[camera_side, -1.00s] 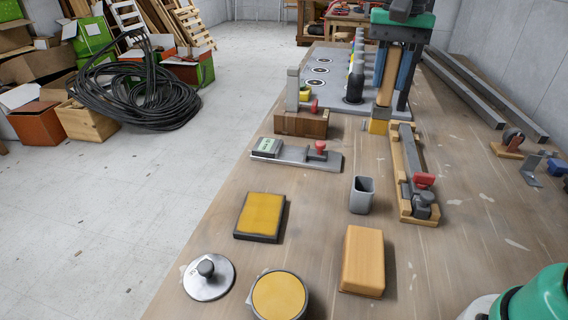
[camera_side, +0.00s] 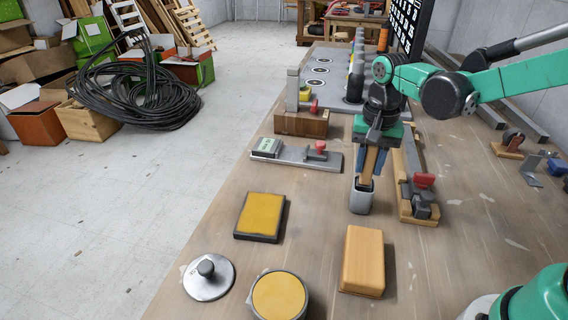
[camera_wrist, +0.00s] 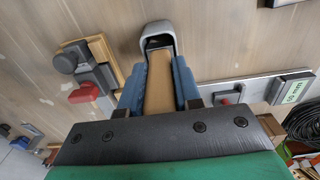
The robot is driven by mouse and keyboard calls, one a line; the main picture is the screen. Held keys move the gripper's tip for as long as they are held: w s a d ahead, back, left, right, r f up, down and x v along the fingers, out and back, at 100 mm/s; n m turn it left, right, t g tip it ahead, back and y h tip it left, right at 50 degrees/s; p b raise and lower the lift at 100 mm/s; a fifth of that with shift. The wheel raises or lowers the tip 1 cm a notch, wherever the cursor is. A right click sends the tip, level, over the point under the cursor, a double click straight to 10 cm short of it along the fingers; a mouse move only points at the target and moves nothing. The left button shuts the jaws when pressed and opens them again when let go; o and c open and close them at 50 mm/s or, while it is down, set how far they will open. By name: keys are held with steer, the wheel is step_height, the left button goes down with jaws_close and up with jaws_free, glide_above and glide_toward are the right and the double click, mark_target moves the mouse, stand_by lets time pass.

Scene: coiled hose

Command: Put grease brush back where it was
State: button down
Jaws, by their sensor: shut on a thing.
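The grease brush (camera_side: 369,167) is upright, with its tan wooden handle between my blue fingers. My gripper (camera_side: 370,174) is shut on it directly above the grey square cup (camera_side: 360,197). The brush's lower end is at the cup's mouth and seems to be inside it; how deep it sits is hidden. In the wrist view the tan handle (camera_wrist: 159,85) runs between my fingers (camera_wrist: 159,90) toward the grey cup (camera_wrist: 157,34), whose rim surrounds its far end.
A clamp on a wooden rail (camera_side: 421,196) stands close to the right of the cup. A metal gauge plate (camera_side: 296,156) with a red knob lies to the left. A tan block (camera_side: 363,261) and a yellow pad (camera_side: 260,216) lie nearer the camera, with bare bench between.

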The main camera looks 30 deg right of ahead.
steer(key=shift+f, duration=0.2)
steer(key=shift+f, duration=0.1)
steer(key=c, duration=0.6)
jaws_free()
step_height(320, 180, up, 12)
steer(key=shift+r, duration=0.1)
steer(key=shift+s+a, duration=0.1)
steer(key=shift+s, duration=0.1)
steer(key=s+a+f+n+t, duration=0.2)
steer(key=s+f+n+t, duration=0.3)
steer(key=n, duration=0.4)
steer(key=shift+s+a+f+t, duration=0.25)
steer(key=shift+f+t, duration=0.6)
steer(key=shift+t, duration=0.25)
